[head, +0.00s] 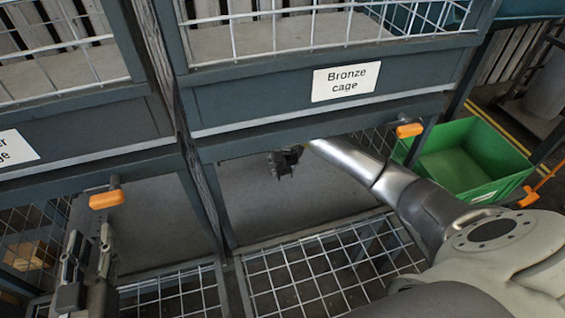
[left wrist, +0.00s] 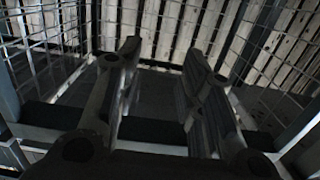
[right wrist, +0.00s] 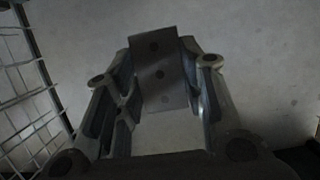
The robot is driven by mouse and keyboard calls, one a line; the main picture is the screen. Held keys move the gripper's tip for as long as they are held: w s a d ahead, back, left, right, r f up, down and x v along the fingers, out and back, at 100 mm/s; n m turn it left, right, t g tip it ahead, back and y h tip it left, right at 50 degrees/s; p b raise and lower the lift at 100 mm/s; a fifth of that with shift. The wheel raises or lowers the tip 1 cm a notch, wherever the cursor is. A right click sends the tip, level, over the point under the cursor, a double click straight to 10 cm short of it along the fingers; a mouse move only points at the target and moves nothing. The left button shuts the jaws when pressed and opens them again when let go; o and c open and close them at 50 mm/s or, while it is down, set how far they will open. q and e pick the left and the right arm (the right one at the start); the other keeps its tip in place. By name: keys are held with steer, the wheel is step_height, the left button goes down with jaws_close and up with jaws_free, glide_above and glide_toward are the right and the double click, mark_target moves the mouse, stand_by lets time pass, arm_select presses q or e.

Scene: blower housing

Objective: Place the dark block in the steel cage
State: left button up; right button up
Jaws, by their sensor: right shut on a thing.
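My right gripper (head: 285,168) reaches under the front beam of the bronze cage into the lower cage bay. In the right wrist view its fingers (right wrist: 160,85) are shut on a dark grey block (right wrist: 158,68) with several round dark spots. The block is over a pale grey floor and appears clear of it, though the gap is hard to judge. In the head view I cannot make the block out. My left gripper (head: 88,262) is at the lower left; the left wrist view shows its fingers (left wrist: 157,85) apart and empty. No label reading "steel" shows.
The bronze cage (head: 348,118) is above the right bay. Another cage has a partly cut-off label (head: 14,147). Orange handles (head: 106,198) (head: 409,130) stick out from the front. Folded-down mesh gates (head: 330,270) are below. A green bin (head: 475,160) stands at the right.

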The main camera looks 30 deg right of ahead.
arm_select(q)
steer(key=shift+w+d+r+t+h, duration=0.1)
steer(key=shift+r+t+h, duration=0.1)
steer(key=shift+r+t, duration=0.4)
steer(key=shift+w+d+r+t+h, duration=0.1)
steer(key=shift+r+t+h, duration=0.1)
steer(key=shift+r, duration=0.7)
arm_select(e)
steer(key=shift+f, duration=0.5)
steer(key=o, duration=1.1)
arm_select(q)
steer(key=shift+f, duration=0.1)
arm_select(e)
steer(key=shift+o, duration=0.2)
